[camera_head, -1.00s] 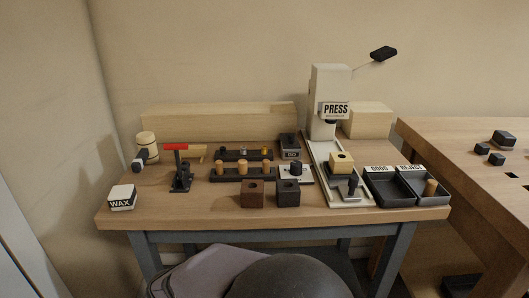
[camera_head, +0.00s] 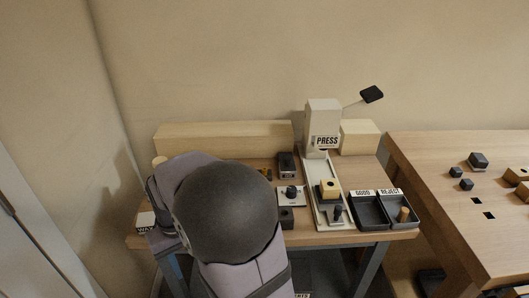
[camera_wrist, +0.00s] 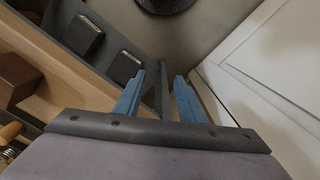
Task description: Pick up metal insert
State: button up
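My gripper (camera_wrist: 160,82) shows in the wrist view with its two blue fingers apart and nothing held between them. In the head view my arm covers the left and middle of the bench, so the gripper and most of the racks are hidden. I cannot make out the metal insert for certain in any view now. A small brass-coloured piece (camera_head: 265,173) shows at the arm's edge in the head view. In the wrist view, two grey blocks with pale tops (camera_wrist: 82,34) sit on a dark strip at the upper left, apart from the fingers.
The GOOD tray (camera_head: 367,213) and REJECT tray (camera_head: 393,197) are at the right; the latter holds a wooden peg (camera_head: 404,214). A brown cube (camera_wrist: 17,77) shows in the wrist view.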

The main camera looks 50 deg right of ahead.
jog(key=w+d+r+m+p, duration=0.2)
jog(key=w+d+r+p, duration=0.35)
jog(key=r, duration=0.25)
jog(key=w+d+r+m+p, duration=0.1)
jog(key=w+d+r+p, duration=0.3)
jog(key=d+r+p, duration=0.3)
jog(key=d+f+m, duration=0.1)
jog(key=d+m, duration=0.1)
jog(key=d, duration=0.6)
jog(key=d+f+m, duration=0.1)
jog(key=d, duration=0.7)
jog(key=s+d+f+m+p, duration=0.1)
jog(key=d+m, duration=0.1)
jog(key=d, duration=0.6)
jog(key=shift+s+m, duration=0.1)
jog(key=shift+m, duration=0.2)
jog(key=shift+d+f+p, duration=0.15)
jog(key=shift+f+p, duration=0.6)
jog(key=shift+f, duration=1.1)
jog(key=shift+d+f+p, duration=0.1)
jog(key=shift+f+p, duration=0.65)
jog(key=shift+f, duration=1.05)
grip_shut()
